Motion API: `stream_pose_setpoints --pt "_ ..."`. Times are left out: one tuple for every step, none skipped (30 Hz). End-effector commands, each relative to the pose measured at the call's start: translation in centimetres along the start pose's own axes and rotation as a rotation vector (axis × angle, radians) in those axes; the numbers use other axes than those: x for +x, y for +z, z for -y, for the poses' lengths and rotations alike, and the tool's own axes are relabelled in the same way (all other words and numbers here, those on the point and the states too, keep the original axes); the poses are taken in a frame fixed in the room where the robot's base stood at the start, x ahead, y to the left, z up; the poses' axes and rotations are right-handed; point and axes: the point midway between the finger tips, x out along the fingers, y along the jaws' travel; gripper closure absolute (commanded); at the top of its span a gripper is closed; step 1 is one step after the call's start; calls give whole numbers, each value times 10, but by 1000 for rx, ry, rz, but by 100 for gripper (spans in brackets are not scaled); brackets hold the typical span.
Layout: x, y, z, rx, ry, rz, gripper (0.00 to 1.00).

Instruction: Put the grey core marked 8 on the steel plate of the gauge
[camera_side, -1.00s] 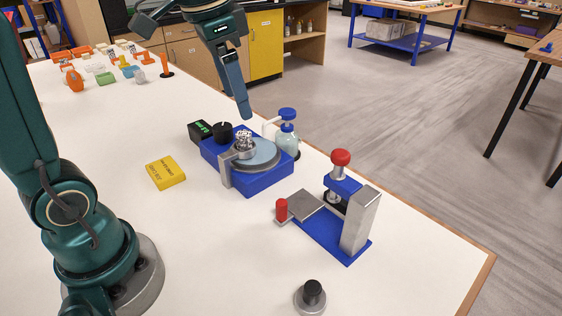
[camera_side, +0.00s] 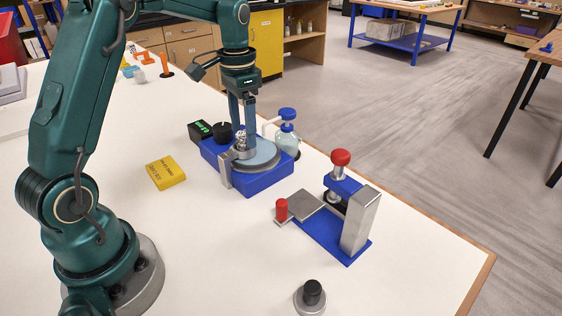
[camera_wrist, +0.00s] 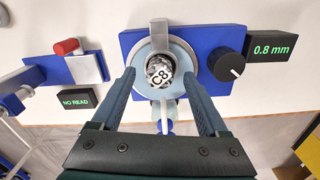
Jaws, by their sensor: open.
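The grey speckled core (camera_wrist: 160,74), marked C8, stands on the pale round disc (camera_wrist: 140,74) of a blue machine, against a metal bracket. It also shows small in the side view (camera_side: 241,141), partly hidden by my fingers. My gripper (camera_side: 244,132) points down over the disc. In the wrist view my gripper (camera_wrist: 158,76) is open, with one fingertip on each side of the core and gaps between. The gauge stands to the right in the side view, with a blue base (camera_side: 325,238), a red-knobbed plunger (camera_side: 340,158) and a bare steel plate (camera_side: 302,203).
A blue-capped bottle (camera_side: 288,135) stands close behind the machine. A yellow block (camera_side: 165,173) lies to its left. The displays read 0.8 mm (camera_wrist: 270,48) and NO READ (camera_wrist: 75,102). A black-knobbed weight (camera_side: 311,297) stands in front.

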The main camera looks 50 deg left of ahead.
Motion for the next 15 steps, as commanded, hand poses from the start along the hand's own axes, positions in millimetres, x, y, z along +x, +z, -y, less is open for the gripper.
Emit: stream_pose_setpoints --pt "4 1 0 0 1 2 23" --pt "5 0 0 0 1 1 23" --pt "6 0 0 0 0 0 23" --pt "7 0 0 0 0 0 23" --pt "8 0 0 0 0 0 23" --pt "8 0 0 0 0 0 23" --pt "8 0 0 0 0 0 23" --pt "8 0 0 0 0 -1 23" --pt "8 0 0 0 0 -1 23" --pt "7 0 0 0 0 -1 23" --pt "7 0 0 0 0 -1 27" --pt "7 0 0 0 0 -1 42" --pt "7 0 0 0 0 -1 53" --pt "7 0 0 0 0 -1 65" --pt "7 0 0 0 0 -1 80"
